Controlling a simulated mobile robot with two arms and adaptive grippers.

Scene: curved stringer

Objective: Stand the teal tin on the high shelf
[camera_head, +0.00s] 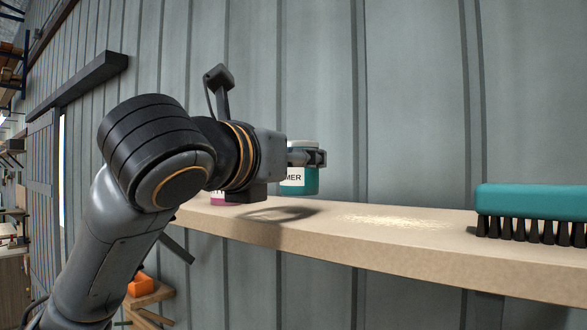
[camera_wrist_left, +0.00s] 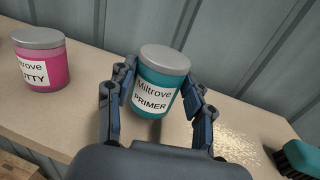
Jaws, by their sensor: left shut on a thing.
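The teal tin (camera_wrist_left: 158,84) has a grey lid and a white label reading "Miltrove PRIMER". My left gripper (camera_wrist_left: 160,95) is shut on it, with one finger on each side. In the head view the tin (camera_head: 299,181) shows at the end of my left arm, partly behind the gripper (camera_head: 305,157). The tin is upright or nearly so, at the wooden high shelf (camera_head: 330,240). My right gripper is not in view.
A pink tin labelled "...UTTY" (camera_wrist_left: 42,62) stands on the shelf left of the teal tin. Pale dust (camera_head: 395,222) lies on the shelf to the right. A teal brush with black bristles (camera_head: 530,205) lies further right. A grey ribbed wall (camera_head: 420,100) rises behind.

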